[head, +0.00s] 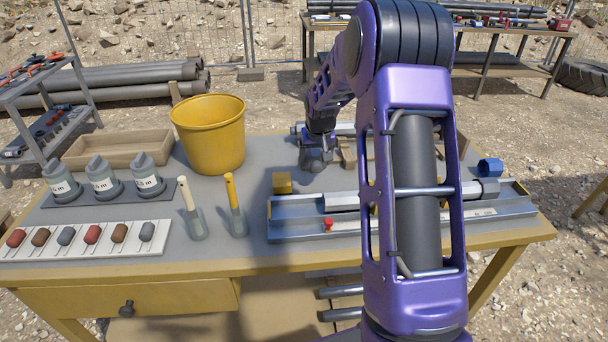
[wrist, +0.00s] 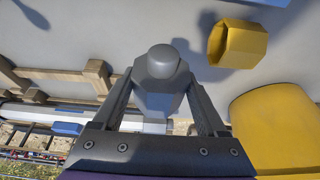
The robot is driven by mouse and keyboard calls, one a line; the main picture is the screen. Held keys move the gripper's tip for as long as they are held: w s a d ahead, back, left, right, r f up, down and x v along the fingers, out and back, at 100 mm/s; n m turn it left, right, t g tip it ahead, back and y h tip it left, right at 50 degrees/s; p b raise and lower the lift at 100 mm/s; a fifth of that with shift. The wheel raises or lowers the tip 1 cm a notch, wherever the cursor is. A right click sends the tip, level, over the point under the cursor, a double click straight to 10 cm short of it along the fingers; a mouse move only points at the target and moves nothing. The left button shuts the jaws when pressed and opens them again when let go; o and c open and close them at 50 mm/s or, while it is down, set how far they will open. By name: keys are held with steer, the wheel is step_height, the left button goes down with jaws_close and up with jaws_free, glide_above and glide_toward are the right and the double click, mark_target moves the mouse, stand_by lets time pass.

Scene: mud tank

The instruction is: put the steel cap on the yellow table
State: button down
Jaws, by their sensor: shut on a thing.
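My gripper (wrist: 158,88) is shut on a grey steel cap (wrist: 160,72), which has a faceted body and a rounded end. In the head view my gripper (head: 316,150) is over the back middle of the yellow table (head: 400,252), which has a grey top and yellow edges. It is to the right of the yellow bucket. A shadow lies on the grey top beside the cap in the wrist view, and the cap seems a little above the top. The cap is hard to make out in the head view.
A yellow hexagonal cap (head: 283,182) stands close to my gripper, and the yellow bucket (head: 208,140) is left of it. A blue cap (head: 490,166) lies at the right. A steel rail fixture (head: 300,222) is in front. Grey-top space around the yellow cap is narrow.

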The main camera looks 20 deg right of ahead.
mark_target(314, 184)
steer(key=shift+w+f, duration=0.1)
steer(key=shift+f, duration=2.5)
steer(key=shift+f+b, duration=0.25)
steer(key=shift+b, duration=0.15)
jaws_free()
steer(key=shift+r, duration=0.2)
steer(key=shift+r, duration=0.25)
steer(key=p+v, duration=0.1)
steer(key=v, duration=1)
steer(key=shift+a+r, duration=0.1)
steer(key=shift+r, duration=0.15)
